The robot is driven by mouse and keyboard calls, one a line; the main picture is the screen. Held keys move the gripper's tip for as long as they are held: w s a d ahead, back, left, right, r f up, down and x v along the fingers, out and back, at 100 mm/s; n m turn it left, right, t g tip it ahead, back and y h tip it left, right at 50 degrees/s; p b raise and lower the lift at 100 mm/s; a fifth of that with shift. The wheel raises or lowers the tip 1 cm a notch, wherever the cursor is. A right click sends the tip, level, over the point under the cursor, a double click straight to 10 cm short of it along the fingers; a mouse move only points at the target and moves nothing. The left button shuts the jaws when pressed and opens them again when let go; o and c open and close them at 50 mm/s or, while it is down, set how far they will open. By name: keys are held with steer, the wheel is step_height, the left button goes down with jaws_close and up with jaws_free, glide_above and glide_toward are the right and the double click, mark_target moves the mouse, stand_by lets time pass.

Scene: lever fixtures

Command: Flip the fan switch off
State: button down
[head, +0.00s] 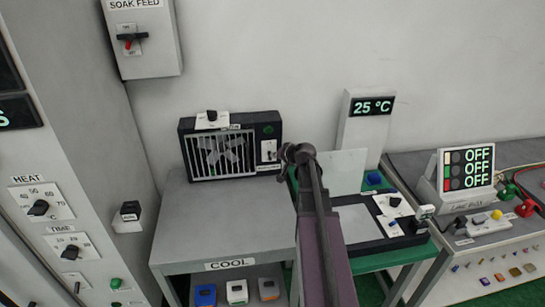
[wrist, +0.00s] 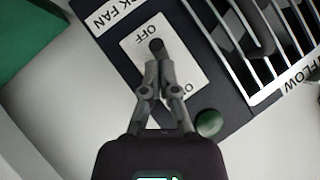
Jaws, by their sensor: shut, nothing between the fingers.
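The fan unit (head: 222,153) is a black box with a white grille on the grey bench. Its white switch plate (head: 268,150) is at the right of its front. In the wrist view the plate (wrist: 190,72) reads OFF at the upper end and ON at the lower end. The black switch lever (wrist: 156,45) shows its knob nearer the OFF word; its base is hidden by my fingers. My gripper (wrist: 158,70) is shut and empty, its tips over the plate just below the knob; I cannot tell if they touch. In the head view my gripper (head: 296,152) is right of the fan.
A green round indicator (wrist: 209,123) sits beside the plate. A black knob on a white plate (head: 212,118) stands on top of the fan box. A 25 °C display (head: 372,106) stands to the right, behind a green table (head: 372,258). The grey bench top (head: 205,222) is clear in front.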

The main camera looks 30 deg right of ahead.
steer(key=shift+r+p, duration=0.6)
steer(key=shift+r, duration=0.1)
steer(key=d+f+p+v, duration=0.1)
steer(key=p+v, duration=0.4)
steer(key=v, duration=0.8)
steer(key=shift+s, duration=0.4)
steer(key=shift+f, duration=0.1)
stand_by(0.3)
